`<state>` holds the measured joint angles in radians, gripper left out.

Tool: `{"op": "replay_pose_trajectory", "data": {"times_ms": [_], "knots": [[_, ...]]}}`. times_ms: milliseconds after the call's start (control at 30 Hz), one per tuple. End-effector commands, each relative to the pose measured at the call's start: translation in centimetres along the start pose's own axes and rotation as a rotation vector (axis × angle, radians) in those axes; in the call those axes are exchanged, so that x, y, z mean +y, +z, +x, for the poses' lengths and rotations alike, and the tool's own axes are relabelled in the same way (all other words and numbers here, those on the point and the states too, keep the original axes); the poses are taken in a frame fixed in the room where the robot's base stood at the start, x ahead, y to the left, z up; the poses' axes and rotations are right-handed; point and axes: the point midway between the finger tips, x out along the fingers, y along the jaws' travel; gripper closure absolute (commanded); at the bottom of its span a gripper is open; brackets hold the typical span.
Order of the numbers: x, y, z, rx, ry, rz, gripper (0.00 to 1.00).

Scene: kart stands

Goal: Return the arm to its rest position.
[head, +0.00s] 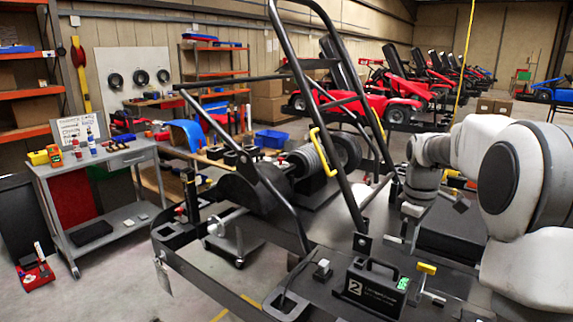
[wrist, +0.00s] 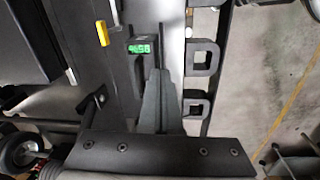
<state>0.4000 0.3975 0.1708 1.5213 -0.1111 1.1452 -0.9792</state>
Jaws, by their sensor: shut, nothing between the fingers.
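My gripper (wrist: 161,72) shows in the wrist view as grey tapered fingers lying together, with nothing between them. In the head view, my white and grey arm (head: 508,175) reaches in from the right and bends down over the dark kart stand. The small parts at its end are hard to make out there. A black box (head: 374,288) marked "2" with a green display sits on the stand, left of and nearer than the arm's end. A green display (wrist: 139,48) and a yellow handle (wrist: 102,33) show beside the fingertips in the wrist view.
A black tubular frame (head: 340,120) rises beside the arm. A yellow-topped clamp (head: 427,269) stands near the box. A grey cart (head: 105,160) with bottles and tools is at left. Red karts (head: 395,95) stand behind.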

Motion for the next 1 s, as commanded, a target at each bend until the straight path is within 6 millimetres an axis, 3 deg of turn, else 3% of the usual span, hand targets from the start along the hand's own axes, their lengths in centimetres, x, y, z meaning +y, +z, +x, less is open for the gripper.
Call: {"op": "replay_pose_trajectory", "data": {"times_ms": [33,200,500,767,1000], "knots": [[-1.3,-0.1,-1.4,0.006,0.019,0.023,1.00],[-5.4,0.1,-4.5,0.032,0.069,0.123,1.00],[-12.8,1.8,-8.4,0.111,0.134,0.308,1.00],[-19.1,4.1,-9.8,0.208,0.161,0.473,1.00],[-24.4,6.6,-9.5,0.311,0.154,0.624,1.00]]}}
